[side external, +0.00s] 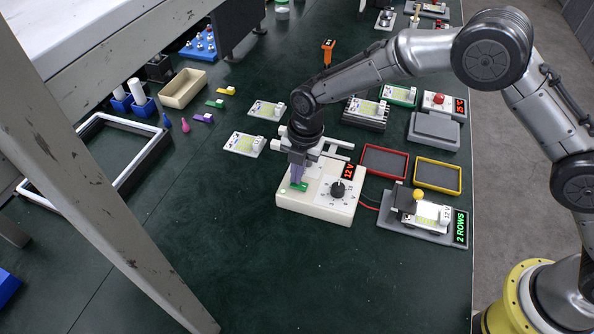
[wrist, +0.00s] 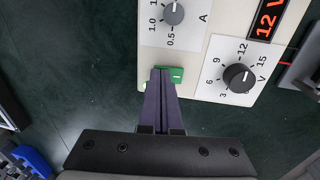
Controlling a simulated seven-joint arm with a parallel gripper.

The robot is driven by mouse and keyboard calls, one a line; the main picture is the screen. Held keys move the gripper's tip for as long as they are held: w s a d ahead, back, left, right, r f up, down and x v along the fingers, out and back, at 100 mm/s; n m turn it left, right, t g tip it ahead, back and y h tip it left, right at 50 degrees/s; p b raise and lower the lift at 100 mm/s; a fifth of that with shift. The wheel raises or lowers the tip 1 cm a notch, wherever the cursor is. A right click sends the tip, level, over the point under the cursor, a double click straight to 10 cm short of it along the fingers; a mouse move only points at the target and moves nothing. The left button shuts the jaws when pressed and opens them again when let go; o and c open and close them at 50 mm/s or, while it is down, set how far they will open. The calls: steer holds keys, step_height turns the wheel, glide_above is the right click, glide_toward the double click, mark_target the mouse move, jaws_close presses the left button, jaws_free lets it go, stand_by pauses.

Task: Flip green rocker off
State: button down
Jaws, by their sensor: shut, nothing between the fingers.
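The green rocker (wrist: 176,75) sits on the white power supply box (wrist: 207,72), with a white mark on its right part. It also shows in the side external view (side external: 300,187), just below the fingertips. My gripper (wrist: 161,73) is shut and empty, its purple fingers pointing at the left part of the rocker. In the side external view my gripper (side external: 297,181) is right over the rocker. The fingertips hide the rocker's left part, and I cannot tell whether they touch it. The box's red display (side external: 348,171) reads 12 V.
A black volt knob (wrist: 238,77) and an amp knob (wrist: 173,13) stand on the same box. A grey board (side external: 423,232) with a "2 ROWS" display lies to the right. Red (side external: 384,147) and yellow (side external: 414,182) trays lie behind. The table in front is clear.

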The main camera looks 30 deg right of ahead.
mark_target(304, 186)
steer(key=shift+a+f, duration=0.1)
steer(key=shift+f, duration=0.3)
steer(key=shift+s+d, duration=0.7)
step_height(304, 186, up, 14)
steer(key=d, duration=0.1)
steer(key=shift+s+r, duration=0.2)
steer(key=shift+s, duration=0.2)
steer(key=shift+a, duration=0.1)
steer(key=shift+w+a+r, duration=0.15)
steer(key=shift+w+a, duration=0.25)
steer(key=shift+a, duration=0.05)
